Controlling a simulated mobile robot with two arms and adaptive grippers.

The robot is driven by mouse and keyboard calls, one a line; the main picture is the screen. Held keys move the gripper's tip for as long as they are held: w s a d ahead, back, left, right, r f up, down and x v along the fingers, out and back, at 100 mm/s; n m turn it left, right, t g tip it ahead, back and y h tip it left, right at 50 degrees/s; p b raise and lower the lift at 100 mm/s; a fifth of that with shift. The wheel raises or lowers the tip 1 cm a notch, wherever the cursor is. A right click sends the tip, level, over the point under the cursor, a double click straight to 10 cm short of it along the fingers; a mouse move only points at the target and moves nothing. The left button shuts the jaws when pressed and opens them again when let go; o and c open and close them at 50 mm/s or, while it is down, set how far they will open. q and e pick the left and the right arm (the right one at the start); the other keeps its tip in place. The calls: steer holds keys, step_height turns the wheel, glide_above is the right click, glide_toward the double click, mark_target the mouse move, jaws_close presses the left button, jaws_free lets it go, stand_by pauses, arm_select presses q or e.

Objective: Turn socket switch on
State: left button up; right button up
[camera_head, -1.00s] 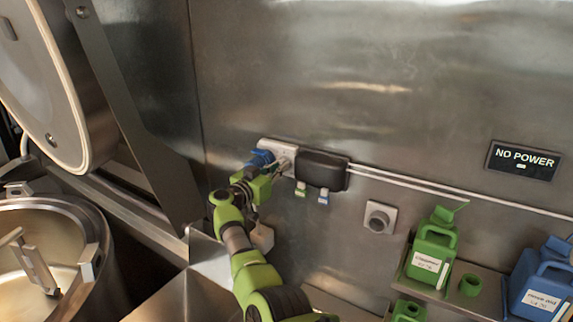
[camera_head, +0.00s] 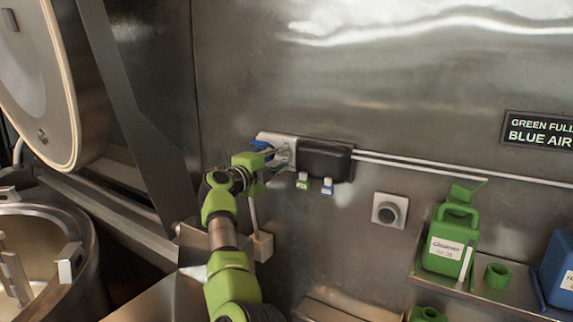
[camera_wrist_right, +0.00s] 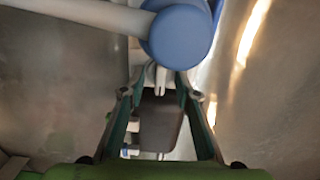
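The light grey socket block (camera_head: 280,143) is mounted on the steel wall, with a blue plug (camera_head: 262,147) at its left end. A black box (camera_head: 325,161) adjoins it on the right. My right gripper (camera_head: 272,161) is at the socket block and covers part of it, so the switch itself cannot be made out. In the right wrist view, my gripper's two green fingers (camera_wrist_right: 161,84) stand apart. The black box (camera_wrist_right: 160,120) shows between them, and the round blue plug (camera_wrist_right: 180,35) with its grey cable is just above the fingertips. My left gripper is not in view.
A wall sign (camera_head: 540,131) reads "GREEN FULL" and "BLUE AIR". A round wall knob (camera_head: 389,210), a green canister (camera_head: 447,248) and a blue canister (camera_head: 558,275) are to the right. The kettle (camera_head: 45,250) is at left. The wall above the socket is clear.

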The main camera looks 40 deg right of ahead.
steer(key=p+v, duration=0.1)
steer(key=v, duration=0.6)
stand_by(0.4)
stand_by(0.5)
